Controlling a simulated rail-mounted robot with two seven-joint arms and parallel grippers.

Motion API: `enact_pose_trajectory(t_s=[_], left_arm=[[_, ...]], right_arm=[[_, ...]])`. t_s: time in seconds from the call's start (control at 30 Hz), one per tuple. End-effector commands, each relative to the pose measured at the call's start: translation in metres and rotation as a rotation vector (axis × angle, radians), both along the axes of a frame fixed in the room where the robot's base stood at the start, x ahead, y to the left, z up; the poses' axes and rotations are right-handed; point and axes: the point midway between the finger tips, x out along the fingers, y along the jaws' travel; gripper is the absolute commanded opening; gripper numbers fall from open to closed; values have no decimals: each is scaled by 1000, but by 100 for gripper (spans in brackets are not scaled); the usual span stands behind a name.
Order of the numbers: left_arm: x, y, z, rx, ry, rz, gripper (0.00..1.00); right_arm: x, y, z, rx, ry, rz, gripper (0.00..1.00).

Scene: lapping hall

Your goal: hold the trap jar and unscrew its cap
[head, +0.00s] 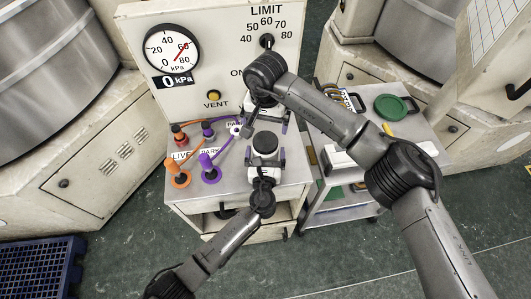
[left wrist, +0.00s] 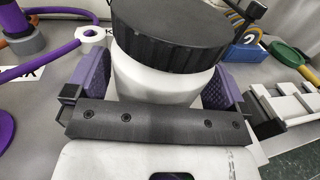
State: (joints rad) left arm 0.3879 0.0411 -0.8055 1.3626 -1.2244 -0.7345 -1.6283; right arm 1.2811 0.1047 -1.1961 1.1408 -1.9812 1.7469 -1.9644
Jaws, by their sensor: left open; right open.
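The trap jar is white with a wide black cap (head: 265,141) and stands upright on the grey bench top. In the left wrist view the white jar body (left wrist: 150,82) sits below the ribbed cap (left wrist: 170,35). My left gripper (head: 265,158) is at the jar from the front, its purple finger pads on either side of the body; it is open, and I cannot tell whether either pad touches. My right gripper (head: 266,127) is open and points down just behind the cap, apart from it as far as I can see. My left gripper's own front hides the lower jar.
Orange (head: 178,179) and purple (head: 209,175) hose fittings stand left of the jar. The gauge panel (head: 220,60) rises behind. A side cart (head: 420,132) to the right carries a green ring (head: 393,107) and a white block (head: 340,160).

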Motion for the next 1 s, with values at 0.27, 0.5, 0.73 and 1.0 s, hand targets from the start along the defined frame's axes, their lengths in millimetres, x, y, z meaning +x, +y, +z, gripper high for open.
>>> enact_pose_trajectory(t_s=[0.27,0.5,0.73,1.0], left_arm=[[8,0,0,0,1,1,100],[8,0,0,0,1,1,98],[8,0,0,0,1,1,76],[8,0,0,0,1,1,50]], right_arm=[[0,0,0,0,0,0,100],[0,0,0,0,0,0,100],[0,0,0,0,0,0,100],[0,0,0,0,0,0,100]])
